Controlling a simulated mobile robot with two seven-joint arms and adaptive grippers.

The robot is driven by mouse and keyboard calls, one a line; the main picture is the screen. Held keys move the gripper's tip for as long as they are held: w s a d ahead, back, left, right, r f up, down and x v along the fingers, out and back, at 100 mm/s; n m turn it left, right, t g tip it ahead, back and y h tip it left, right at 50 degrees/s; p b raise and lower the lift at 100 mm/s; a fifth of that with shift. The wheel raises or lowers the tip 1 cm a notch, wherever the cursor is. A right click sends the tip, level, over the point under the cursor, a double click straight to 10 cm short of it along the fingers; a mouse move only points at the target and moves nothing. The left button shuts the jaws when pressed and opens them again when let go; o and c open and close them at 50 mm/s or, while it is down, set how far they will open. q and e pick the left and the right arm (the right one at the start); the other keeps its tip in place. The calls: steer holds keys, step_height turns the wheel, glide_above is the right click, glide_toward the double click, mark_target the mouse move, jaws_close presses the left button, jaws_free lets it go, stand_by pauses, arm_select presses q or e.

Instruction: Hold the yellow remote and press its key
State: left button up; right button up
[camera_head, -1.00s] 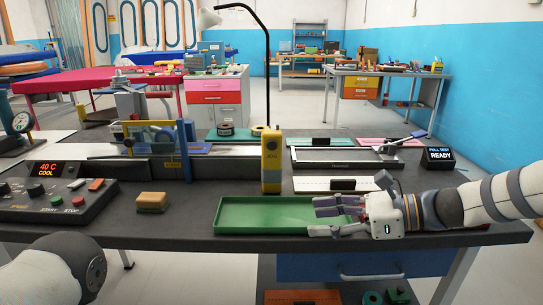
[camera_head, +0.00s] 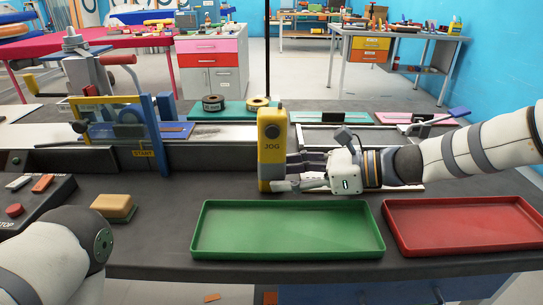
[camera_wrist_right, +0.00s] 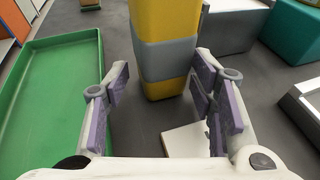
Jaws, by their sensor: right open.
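The yellow remote (camera_head: 271,134) stands upright on the dark bench behind the green tray, with a grey band and the word JOG on its front. It also shows in the right wrist view (camera_wrist_right: 165,62), ahead of and between the fingers. My right gripper (camera_head: 291,176) comes in from the right, its fingertips at the lower right side of the remote. In the right wrist view the jaws (camera_wrist_right: 160,100) are open, with a gap on both sides of the remote. The key cannot be made out. Only a part of my left arm shows; its gripper is out of view.
The green tray (camera_head: 285,254) and red tray (camera_head: 470,250) lie along the bench's front edge. A tan block (camera_head: 114,205) and a control box (camera_head: 35,200) are at the left. A blue-framed machine (camera_head: 150,135) stands behind. Bare bench lies left of the remote.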

steer(key=shift+x, duration=0.95)
steer(key=shift+w+a, duration=0.15)
steer(key=shift+a, duration=0.1)
arm_select(q)
steer(key=shift+s+f, duration=0.3)
steer(key=shift+f, duration=0.05)
arm_select(e)
steer(key=c, duration=0.7)
arm_select(q)
jaws_close()
arm_select(e)
steer(key=shift+f, duration=0.1)
